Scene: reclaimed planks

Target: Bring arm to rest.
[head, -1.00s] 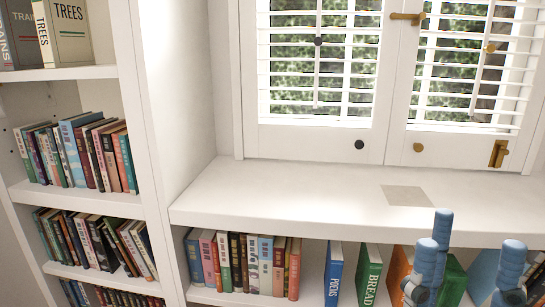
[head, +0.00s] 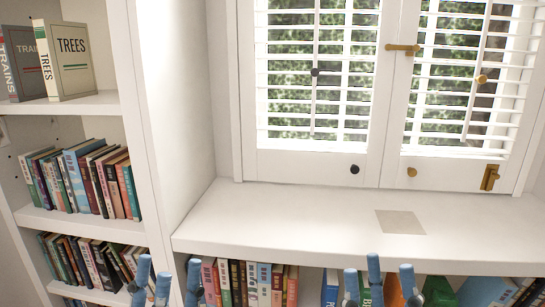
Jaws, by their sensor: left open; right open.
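My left gripper (head: 168,276) shows at the bottom edge of the head view, left of centre. Its blue fingertips stand apart, open, in front of the left bookcase and the end of the low shelf. My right gripper (head: 380,277) shows at the bottom edge, right of centre. Its blue fingertips are spread open in front of the books under the white ledge. Nothing shows between the fingers of either gripper. Both arms and the lower parts of both grippers are out of view.
The white window ledge (head: 290,215) is bare except for a flat beige square (head: 400,222). Shuttered windows (head: 318,80) stand behind it. A white bookcase (head: 70,104) at left holds several books, including a TREES book (head: 71,70). More books (head: 255,283) stand under the ledge.

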